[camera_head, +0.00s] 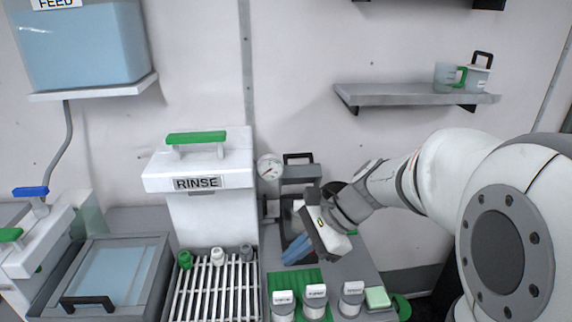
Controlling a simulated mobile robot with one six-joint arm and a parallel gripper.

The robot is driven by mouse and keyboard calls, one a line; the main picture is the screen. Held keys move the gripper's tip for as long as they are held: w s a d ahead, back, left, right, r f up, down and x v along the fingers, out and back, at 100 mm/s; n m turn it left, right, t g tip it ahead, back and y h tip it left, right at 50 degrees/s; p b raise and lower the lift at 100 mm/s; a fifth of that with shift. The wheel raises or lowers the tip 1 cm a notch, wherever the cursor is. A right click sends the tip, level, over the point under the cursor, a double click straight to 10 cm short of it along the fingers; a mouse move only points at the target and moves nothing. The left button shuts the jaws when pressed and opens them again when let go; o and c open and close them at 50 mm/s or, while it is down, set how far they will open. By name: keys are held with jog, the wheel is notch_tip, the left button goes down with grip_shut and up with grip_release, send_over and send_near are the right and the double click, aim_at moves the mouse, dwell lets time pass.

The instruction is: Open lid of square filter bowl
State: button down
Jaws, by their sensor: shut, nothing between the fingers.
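A squarish grey housing (300,174) with a black handle on top stands at the back wall beside the gauge; I take it for the square filter bowl. Below it is a dark recess or opening, largely covered by my gripper, and I cannot tell how the lid sits. My gripper (292,250) has blue fingertips, shut and empty, pointing down-left in front of the housing. The fingertips appear apart from the handle.
The white RINSE tank (208,205) with a green handle stands left of the gauge (270,167). A slatted rack (213,288) is in front. Several labelled jars (315,303) stand near the front edge. A clear-lidded basin (108,278) is at left. A wall shelf (415,94) holds cups.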

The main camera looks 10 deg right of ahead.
jog(key=w+f+m+t+y+b, duration=0.25)
jog(key=w+m+y, duration=0.25)
jog(key=w+m, duration=0.4)
jog(key=m+t+y+b, duration=0.35)
jog(key=m+t, duration=0.85)
jog(key=m, duration=0.5)
send_near(307, 171)
notch_tip(307, 171, down, 2)
jog(key=shift+h, duration=0.45)
jog(key=x, duration=0.9)
jog(key=shift+w+p, duration=0.3)
jog(key=shift+w, duration=0.1)
jog(key=shift+w+r+g+p, duration=0.25)
jog(key=shift+r+p, duration=0.2)
jog(key=shift+p, duration=0.75)
jog(key=m+p, duration=0.1)
jog(key=p, duration=0.1)
jog(key=w+m+h+p, duration=0.1)
jog(key=p, duration=0.1)
jog(key=shift+w+a+r+h, duration=0.1)
jog(key=shift+w+r+h, duration=0.1)
jog(key=shift+r+h, duration=0.1)
jog(key=w+m+h+p, duration=0.1)
jog(key=p, duration=0.2)
jog(key=shift+w+g, duration=0.2)
jog(key=shift+g, duration=0.2)
jog(key=shift+w+f+m+h+p, duration=0.35)
jog(key=shift+m+p, duration=0.15)
jog(key=shift+p, duration=0.1)
